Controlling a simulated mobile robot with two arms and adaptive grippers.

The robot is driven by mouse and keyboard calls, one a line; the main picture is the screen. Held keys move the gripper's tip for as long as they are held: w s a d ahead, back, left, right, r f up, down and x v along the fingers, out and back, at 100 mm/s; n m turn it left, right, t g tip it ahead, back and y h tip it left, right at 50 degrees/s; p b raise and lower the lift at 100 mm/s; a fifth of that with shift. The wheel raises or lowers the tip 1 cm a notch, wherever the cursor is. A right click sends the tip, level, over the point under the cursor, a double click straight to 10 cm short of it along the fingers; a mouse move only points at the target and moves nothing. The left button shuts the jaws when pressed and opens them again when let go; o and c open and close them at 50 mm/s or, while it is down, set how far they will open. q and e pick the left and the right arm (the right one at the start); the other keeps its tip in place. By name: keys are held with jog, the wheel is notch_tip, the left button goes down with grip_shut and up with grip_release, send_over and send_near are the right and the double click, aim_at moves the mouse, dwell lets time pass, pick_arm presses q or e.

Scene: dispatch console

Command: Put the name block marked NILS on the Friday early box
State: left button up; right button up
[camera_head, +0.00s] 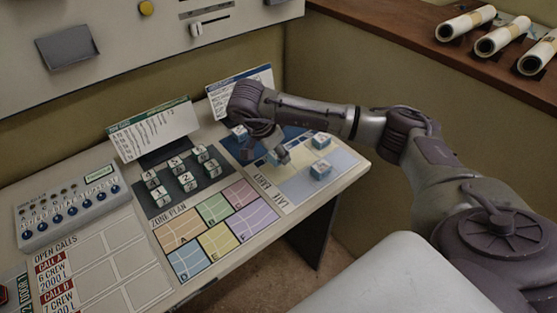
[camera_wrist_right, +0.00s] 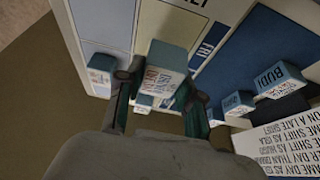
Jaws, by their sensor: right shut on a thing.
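My right gripper (camera_head: 280,154) is over the roster board at the right of the console. It is shut on a white and blue name block, which shows between the fingers in the right wrist view (camera_wrist_right: 165,66). The lettering on the held block is too blurred to read. A FRI label (camera_wrist_right: 214,36) shows beside the held block. The board has a pale yellow row (camera_head: 343,160) and a pale blue row (camera_head: 296,188), with EARLY and LATE lettering at their left end. I cannot tell whether the block touches the board. My left gripper is not in view.
Other name blocks stand on the board's pale yellow row (camera_head: 321,141) and pale blue row (camera_head: 320,171). One marked BUDI (camera_wrist_right: 287,78) stands on dark blue. A notice card (camera_head: 240,88) stands behind. Numbered blocks (camera_head: 185,180) and the zone plan (camera_head: 218,222) lie left.

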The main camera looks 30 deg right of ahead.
aim_at(279, 171)
jog(key=shift+f, duration=0.4)
notch_tip(279, 171, down, 2)
jog(key=shift+f+p, duration=0.25)
jog(key=shift+p, duration=0.25)
jog(key=shift+f, duration=0.55)
jog(key=o, duration=1)
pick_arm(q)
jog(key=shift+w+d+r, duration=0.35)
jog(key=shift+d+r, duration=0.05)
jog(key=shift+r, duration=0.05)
pick_arm(e)
jog(key=shift+r, duration=0.1)
